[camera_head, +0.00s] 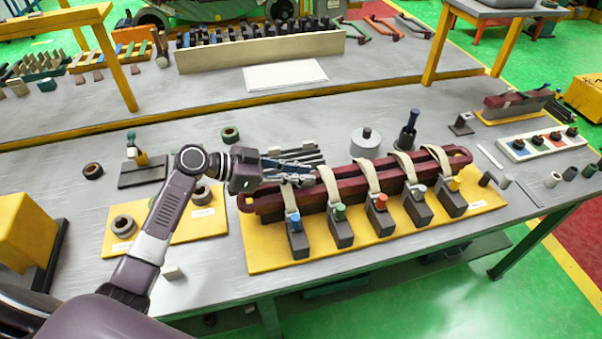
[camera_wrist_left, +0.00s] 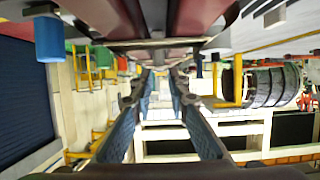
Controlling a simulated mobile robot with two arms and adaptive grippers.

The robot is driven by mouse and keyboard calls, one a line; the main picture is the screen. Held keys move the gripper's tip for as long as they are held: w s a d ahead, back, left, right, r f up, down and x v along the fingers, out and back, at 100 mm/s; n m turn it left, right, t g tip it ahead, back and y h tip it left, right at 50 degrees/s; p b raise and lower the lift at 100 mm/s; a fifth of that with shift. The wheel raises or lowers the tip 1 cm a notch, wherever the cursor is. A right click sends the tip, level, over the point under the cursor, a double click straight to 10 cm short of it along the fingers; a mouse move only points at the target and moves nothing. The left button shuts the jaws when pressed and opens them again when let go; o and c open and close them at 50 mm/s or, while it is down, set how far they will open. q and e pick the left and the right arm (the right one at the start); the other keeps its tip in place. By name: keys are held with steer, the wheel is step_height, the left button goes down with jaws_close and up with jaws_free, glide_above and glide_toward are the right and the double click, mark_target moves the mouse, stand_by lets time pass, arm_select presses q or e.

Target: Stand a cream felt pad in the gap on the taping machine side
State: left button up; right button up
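A dark red bar-shaped coil (camera_head: 345,186) lies along the yellow board (camera_head: 262,258), with cream bands over it and dark blocks with coloured knobs along its front. My left gripper (camera_head: 300,179) is over the coil's left end, fingers pointing right. In the left wrist view the two fingers (camera_wrist_left: 155,100) stand apart, and I see nothing clearly held between them. The coil's dark red underside shows at the top there, with a blue knob (camera_wrist_left: 48,38) at upper left. A small cream block (camera_head: 172,272) lies near the front edge; I cannot tell whether it is a felt pad.
Grey bars (camera_head: 300,153) lie just behind my gripper. A grey round weight (camera_head: 366,140) and a dark post (camera_head: 409,130) stand behind the coil. A second yellow board (camera_head: 205,224) with rings lies left. A rack of tools (camera_head: 262,52) stands on the back bench.

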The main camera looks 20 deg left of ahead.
arm_select(q)
steer(key=shift+o, duration=1.3)
steer(key=shift+a, duration=0.1)
steer(key=v, duration=1.1)
steer(key=shift+s+a+r, duration=0.15)
steer(key=shift+s+a, duration=0.1)
steer(key=shift+a, duration=0.05)
